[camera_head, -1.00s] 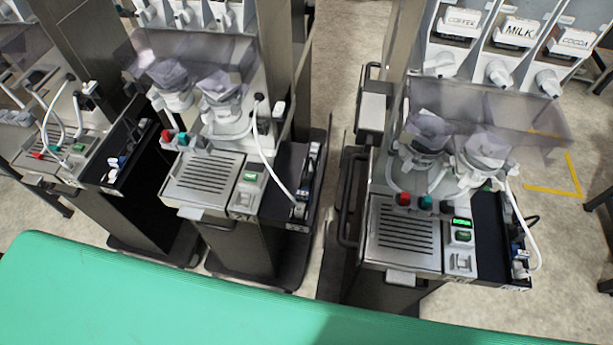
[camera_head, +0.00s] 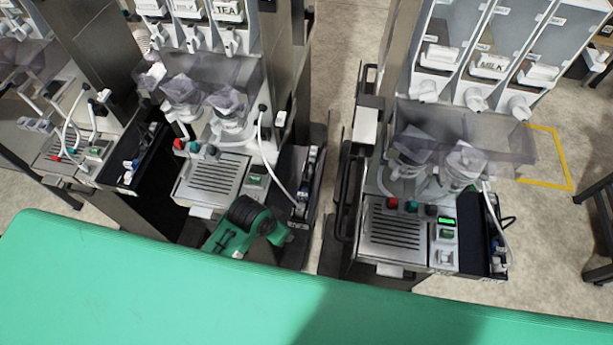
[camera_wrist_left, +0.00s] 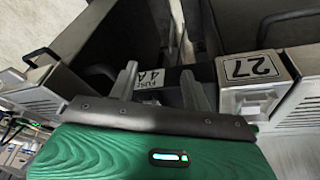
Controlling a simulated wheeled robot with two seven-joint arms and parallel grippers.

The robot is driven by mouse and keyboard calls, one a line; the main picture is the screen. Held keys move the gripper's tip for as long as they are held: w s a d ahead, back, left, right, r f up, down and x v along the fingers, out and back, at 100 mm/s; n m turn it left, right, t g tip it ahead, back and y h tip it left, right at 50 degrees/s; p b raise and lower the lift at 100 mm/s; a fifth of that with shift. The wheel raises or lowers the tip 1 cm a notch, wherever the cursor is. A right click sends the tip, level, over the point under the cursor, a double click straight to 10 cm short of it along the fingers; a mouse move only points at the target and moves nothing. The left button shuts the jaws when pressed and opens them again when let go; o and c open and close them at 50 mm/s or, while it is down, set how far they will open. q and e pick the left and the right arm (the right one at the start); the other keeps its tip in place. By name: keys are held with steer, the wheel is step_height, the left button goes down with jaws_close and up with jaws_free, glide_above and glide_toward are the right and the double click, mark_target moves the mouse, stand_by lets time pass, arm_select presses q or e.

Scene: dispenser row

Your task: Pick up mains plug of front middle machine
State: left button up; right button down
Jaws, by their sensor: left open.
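The middle machine (camera_head: 213,180) stands in the head view with a grilled drip tray and a black side tray at its right. A white hose or cable (camera_head: 272,168) curves down to small white and blue parts (camera_head: 300,207) at that side tray's front. I cannot tell the mains plug apart there. My left gripper (camera_head: 282,236), green and black, is in front of this machine, left of and below those parts. In the left wrist view its two grey fingers (camera_wrist_left: 160,88) are apart, with nothing seen held. My right gripper is not in view.
A panel marked 27 (camera_wrist_left: 252,68) is close right of the fingers. Another machine (camera_head: 410,225) stands to the right, another (camera_head: 75,150) to the left. A narrow floor gap (camera_head: 330,160) separates the middle and right machines. A green surface (camera_head: 150,285) fills the foreground.

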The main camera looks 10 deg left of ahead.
arm_select(q)
step_height(320, 180, up, 5)
steer(key=w+d+m, duration=0.1)
steer(key=d, duration=0.1)
step_height(320, 180, up, 11)
steer(key=m+g+y+p, duration=0.2)
steer(key=m+g, duration=0.1)
steer(key=m, duration=0.8)
glide_above(307, 177)
steer(key=f, duration=0.9)
steer(key=shift+s+a+f, duration=0.1)
steer(key=shift+s+f, duration=0.1)
steer(key=shift+f, duration=0.15)
steer(key=f+b, duration=0.2)
steer(key=f, duration=0.2)
steer(key=shift+w+f, duration=0.15)
steer(key=shift+w, duration=0.05)
jaws_close()
